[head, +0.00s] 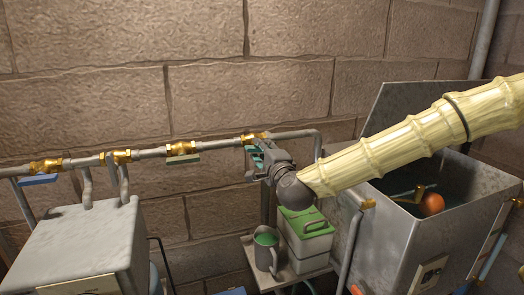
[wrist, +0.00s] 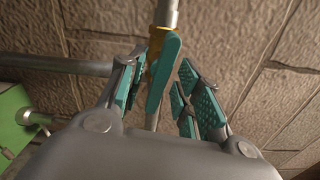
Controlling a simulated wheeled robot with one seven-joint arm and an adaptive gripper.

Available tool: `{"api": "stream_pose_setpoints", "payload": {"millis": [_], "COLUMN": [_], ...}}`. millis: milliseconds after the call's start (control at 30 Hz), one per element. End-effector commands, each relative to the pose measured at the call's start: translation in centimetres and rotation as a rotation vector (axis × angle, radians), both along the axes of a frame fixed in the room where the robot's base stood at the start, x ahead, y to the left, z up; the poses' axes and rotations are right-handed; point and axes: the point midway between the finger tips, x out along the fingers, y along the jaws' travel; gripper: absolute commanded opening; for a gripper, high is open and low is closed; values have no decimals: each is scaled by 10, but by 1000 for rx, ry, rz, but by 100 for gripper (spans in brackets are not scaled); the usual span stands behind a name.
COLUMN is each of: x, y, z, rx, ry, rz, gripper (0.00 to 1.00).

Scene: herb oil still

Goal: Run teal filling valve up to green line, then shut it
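The teal valve lever (wrist: 163,75) sits on a brass valve body (wrist: 157,42) on a grey pipe in the wrist view. It lies roughly along the pipe in that view. My gripper (wrist: 162,64) is open, with teal-padded fingers on either side of the lever. The left finger is close to it; a wider gap shows on the right. In the head view my gripper (head: 262,157) is at the brass valve (head: 253,138) and hides most of the lever. An orange float ball (head: 432,203) shows inside the open metal tank (head: 385,225). I cannot make out a green line.
Along the pipe to the left are valves with a pale green lever (head: 183,159) and a blue lever (head: 38,180). Below my gripper stand a grey mug (head: 265,257) with green contents and a green-lidded container (head: 307,240). A grey metal box (head: 75,245) stands at left.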

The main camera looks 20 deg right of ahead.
Motion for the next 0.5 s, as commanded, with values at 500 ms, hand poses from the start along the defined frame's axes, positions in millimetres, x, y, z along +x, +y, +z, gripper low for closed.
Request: {"api": "stream_pose_setpoints", "payload": {"millis": [500], "x": [0], "y": [0], "z": [0], "rx": [1], "ry": [0], "rz": [0], "gripper": [0]}}
